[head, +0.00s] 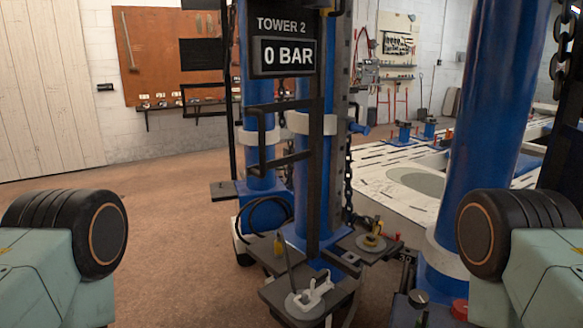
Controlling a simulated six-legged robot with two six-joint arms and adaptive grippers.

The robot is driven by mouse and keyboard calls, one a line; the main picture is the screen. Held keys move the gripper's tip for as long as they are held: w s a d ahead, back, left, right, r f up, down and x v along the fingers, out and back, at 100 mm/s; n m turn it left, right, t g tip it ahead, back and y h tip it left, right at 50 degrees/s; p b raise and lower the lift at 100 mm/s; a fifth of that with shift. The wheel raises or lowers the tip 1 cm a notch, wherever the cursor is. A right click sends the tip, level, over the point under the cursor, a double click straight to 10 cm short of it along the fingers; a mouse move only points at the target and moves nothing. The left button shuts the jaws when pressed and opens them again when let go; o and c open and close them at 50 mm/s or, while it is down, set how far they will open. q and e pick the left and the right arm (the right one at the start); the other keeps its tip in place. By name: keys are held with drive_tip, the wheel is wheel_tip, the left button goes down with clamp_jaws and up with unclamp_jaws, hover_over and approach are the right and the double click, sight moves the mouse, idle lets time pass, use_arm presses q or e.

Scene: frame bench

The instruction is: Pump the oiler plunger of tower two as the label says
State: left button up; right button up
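Tower two is a blue post (259,120) with a dark sign (284,58) reading "TOWER 2" and "0 BAR". At its foot, small dark shelves carry fittings. One shelf bears a grey disc with a white fitting (316,291) and a thin upright rod. Another shelf at the right bears a brass-yellow fitting with an upright stem (374,238). I cannot tell which of these is the oiler plunger, and no readable pumping label shows. Neither of my grippers is in view.
A black handle-like bracket (264,140) juts from the tower, and a chain (348,180) hangs beside it. A second blue post (489,120) stands at the right. A dark fitting and a red knob (459,309) sit at its foot. Open brown floor (150,210) lies at the left.

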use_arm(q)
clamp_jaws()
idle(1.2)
